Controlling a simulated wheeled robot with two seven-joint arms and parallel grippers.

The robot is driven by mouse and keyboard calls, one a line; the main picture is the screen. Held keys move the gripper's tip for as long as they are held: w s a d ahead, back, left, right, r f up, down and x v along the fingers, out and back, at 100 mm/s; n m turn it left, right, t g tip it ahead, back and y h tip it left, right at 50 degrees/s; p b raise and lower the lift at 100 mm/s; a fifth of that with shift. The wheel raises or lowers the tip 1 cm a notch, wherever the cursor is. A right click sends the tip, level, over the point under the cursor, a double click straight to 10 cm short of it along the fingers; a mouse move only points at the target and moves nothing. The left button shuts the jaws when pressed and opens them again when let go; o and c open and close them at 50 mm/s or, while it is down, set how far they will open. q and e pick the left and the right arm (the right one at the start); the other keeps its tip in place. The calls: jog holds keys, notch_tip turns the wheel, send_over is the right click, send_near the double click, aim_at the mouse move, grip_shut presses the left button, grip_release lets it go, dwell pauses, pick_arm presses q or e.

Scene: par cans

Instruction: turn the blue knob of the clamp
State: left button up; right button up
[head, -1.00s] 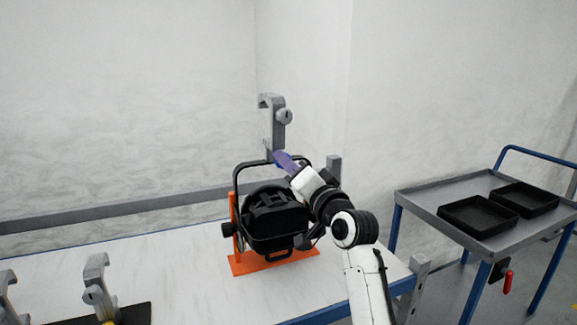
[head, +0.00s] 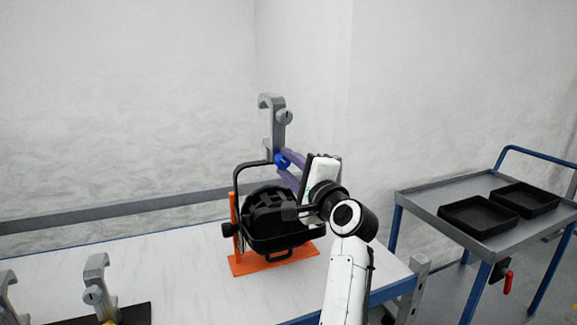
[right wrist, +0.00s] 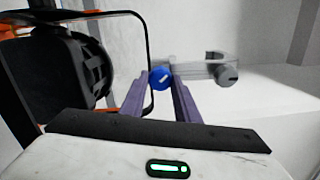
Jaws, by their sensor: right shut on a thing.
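The grey hook-shaped clamp (head: 267,125) stands upright on top of the black yoke of the par can (head: 270,215). Its blue knob (head: 281,161) is at the clamp's lower end and also shows in the right wrist view (right wrist: 160,77). My right gripper (head: 284,163) comes from the right, with its purple fingers on either side of the blue knob, shut on it. In the right wrist view the fingertips (right wrist: 161,80) flank the knob, and the clamp (right wrist: 195,67) extends beyond it to the right. My left gripper is out of view.
The par can rests on an orange stand (head: 250,264) on the white table (head: 150,255). Other grey clamps (head: 97,285) sit at the front left by a black mat (head: 135,314). A cart (head: 440,197) with two black trays is at the right.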

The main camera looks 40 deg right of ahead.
jog(key=shift+m, duration=1.2)
jog(key=o, duration=1.1)
jog(key=shift+c, duration=0.2)
jog(key=s+a+b, duration=0.1)
jog(key=s, duration=0.6)
jog(key=shift+s+f, duration=0.15)
jog(key=shift+s, duration=0.05)
jog(key=shift+a, duration=0.1)
